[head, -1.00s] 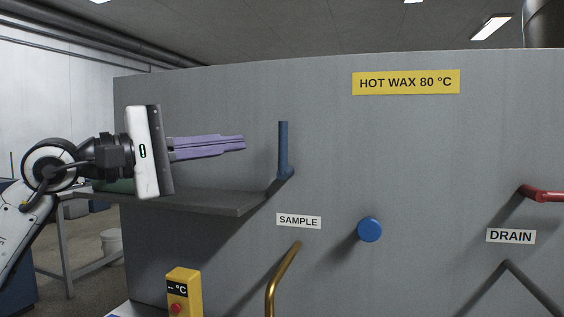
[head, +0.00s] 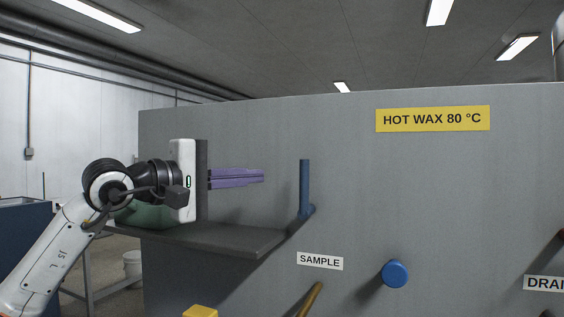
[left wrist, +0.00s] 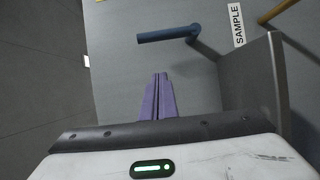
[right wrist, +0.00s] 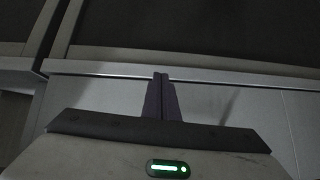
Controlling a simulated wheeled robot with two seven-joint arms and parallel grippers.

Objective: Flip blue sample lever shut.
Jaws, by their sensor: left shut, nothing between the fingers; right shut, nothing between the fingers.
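The blue sample lever (head: 305,187) stands upright on the grey wax tank wall, above and left of the SAMPLE label (head: 320,261). My left gripper (head: 263,176) is shut and empty, its purple fingers pointing right towards the lever with a gap between. In the left wrist view the blue lever (left wrist: 168,35) lies ahead of the shut fingertips (left wrist: 161,76), apart from them. My right gripper shows only in the right wrist view (right wrist: 160,76), shut and empty, facing a grey surface away from the lever.
A grey shelf (head: 220,238) juts out below my left gripper. A blue round knob (head: 395,273), a brass spout (head: 311,298) and a DRAIN label (head: 545,284), partly cut off, are on the tank. A yellow box (head: 200,312) shows at the bottom edge.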

